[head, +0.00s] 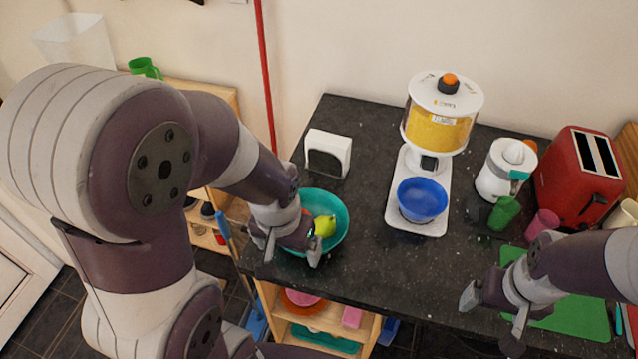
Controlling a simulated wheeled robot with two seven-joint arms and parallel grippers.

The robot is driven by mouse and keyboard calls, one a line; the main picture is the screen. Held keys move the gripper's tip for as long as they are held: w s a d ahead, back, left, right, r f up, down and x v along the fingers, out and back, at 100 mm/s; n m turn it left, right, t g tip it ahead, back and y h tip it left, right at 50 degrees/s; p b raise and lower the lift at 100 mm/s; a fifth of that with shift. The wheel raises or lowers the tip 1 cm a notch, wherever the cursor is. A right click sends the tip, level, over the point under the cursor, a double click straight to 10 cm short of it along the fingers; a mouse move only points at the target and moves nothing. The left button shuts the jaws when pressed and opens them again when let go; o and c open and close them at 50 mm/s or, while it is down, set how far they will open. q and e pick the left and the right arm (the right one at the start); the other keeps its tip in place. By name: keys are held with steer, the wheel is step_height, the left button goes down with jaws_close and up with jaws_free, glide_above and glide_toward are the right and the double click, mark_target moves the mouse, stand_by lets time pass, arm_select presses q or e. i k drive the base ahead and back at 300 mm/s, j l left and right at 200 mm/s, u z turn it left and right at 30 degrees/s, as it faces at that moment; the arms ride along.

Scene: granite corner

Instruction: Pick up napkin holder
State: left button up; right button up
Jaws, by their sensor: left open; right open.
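The napkin holder (316,149) appears to be the white upright frame with a dark middle, standing at the back left of the dark granite counter (362,240). My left gripper (291,254) is open over the near left part of a teal bowl (341,211), in front of the napkin holder and apart from it. The gripper hides part of the bowl. My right gripper (490,322) is open and empty at the counter's front right, by the green cutting board (566,314), far from the napkin holder.
The teal bowl holds a yellow-green fruit (324,226). A dispenser (438,125) with a blue bowl (422,199) stands mid-counter. A white juicer (503,170), green cup (503,213), pink cup (542,224) and red toaster (580,178) are at right. Counter is clear between teal bowl and dispenser.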

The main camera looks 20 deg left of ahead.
mark_target(328, 154)
steer(key=z, duration=1.2)
steer(key=k+j+z, duration=0.15)
steer(key=j, duration=0.3)
steer(key=k+j+z, duration=0.15)
steer(key=k+j, duration=0.2)
steer(key=k+j+z, duration=0.15)
steer(key=j, duration=0.3)
steer(key=k, duration=0.1)
